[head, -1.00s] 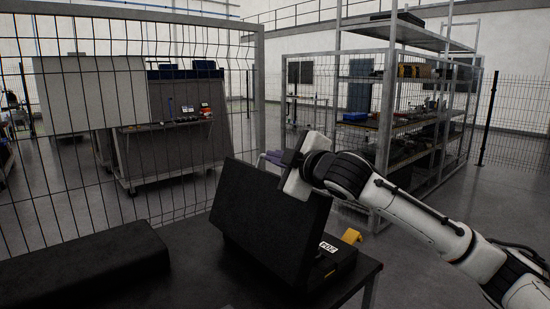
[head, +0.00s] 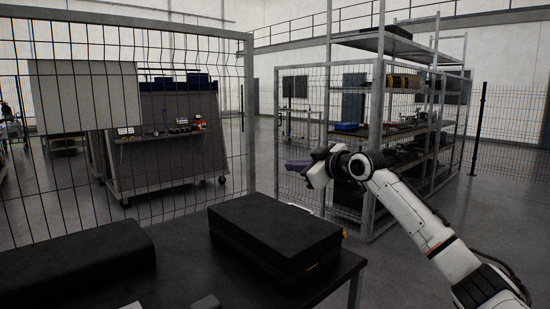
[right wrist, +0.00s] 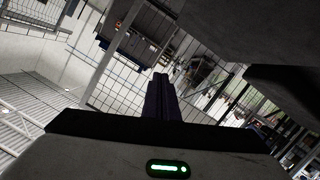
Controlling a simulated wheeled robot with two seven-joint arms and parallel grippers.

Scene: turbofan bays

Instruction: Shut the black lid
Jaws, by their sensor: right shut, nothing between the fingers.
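The black lid (head: 275,222) lies flat on top of its black case (head: 292,270) on the dark table. It looks closed; a thin seam shows along the front side, and I cannot tell if it is latched. My right gripper (head: 295,165) is in the air beyond and above the case's far right side, apart from the lid. Its purple-grey fingers are shut with nothing between them; they also show in the right wrist view (right wrist: 160,95). My left gripper is not in view.
A long black padded case (head: 75,262) lies on the table (head: 185,255) to the left. A wire mesh fence (head: 165,190) stands behind the table. A metal shelf rack (head: 400,130) stands at the back right. The air above the lid is clear.

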